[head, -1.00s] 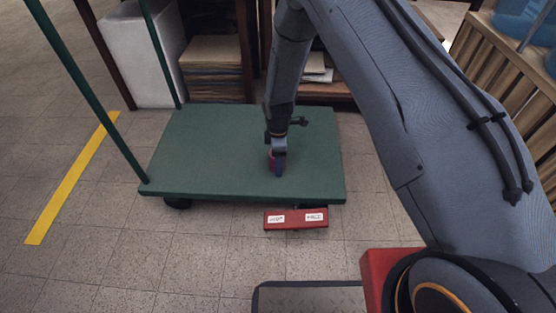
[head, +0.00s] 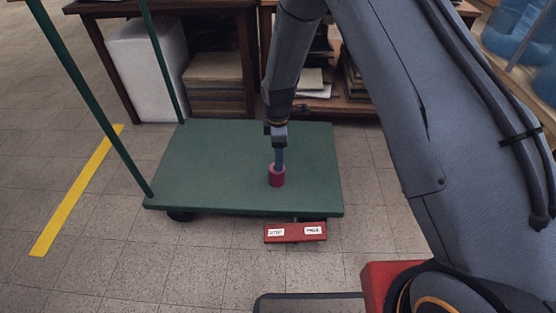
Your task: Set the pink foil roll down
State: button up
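The pink foil roll (head: 277,178) stands upright on the green deck of a platform cart (head: 215,165), right of the deck's middle. My gripper (head: 280,165) points straight down from above, with its blue-grey fingertips at the top of the roll. It is seen edge-on, so the gap between the fingers does not show. I cannot tell whether the fingers still touch the roll.
The cart's green handle posts (head: 90,95) rise at the left. A red box with white labels (head: 295,232) is at the cart's front edge. A wooden shelf and a white block (head: 145,70) stand behind. The deck around the roll is clear.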

jog(key=shift+s+r, duration=0.1)
jog(key=shift+r, duration=0.3)
jog(key=s+a+r+m, duration=0.2)
jog(key=s+r+m, duration=0.1)
jog(key=s+r, duration=0.4)
jog(key=s+a+r+m, duration=0.2)
jog(key=s+r, duration=0.4)
jog(key=r, duration=0.3)
jog(key=s+d+r+m, duration=0.2)
jog(key=s+r, duration=0.3)
jog(key=s, duration=0.4)
jog(key=s+d+r+m, duration=0.2)
jog(key=s+r+m, duration=0.2)
jog(key=s, duration=0.6)
jog(key=shift+s+r+m+y, duration=0.2)
jog(key=shift+r+m+y, duration=0.15)
jog(key=shift+m, duration=0.25)
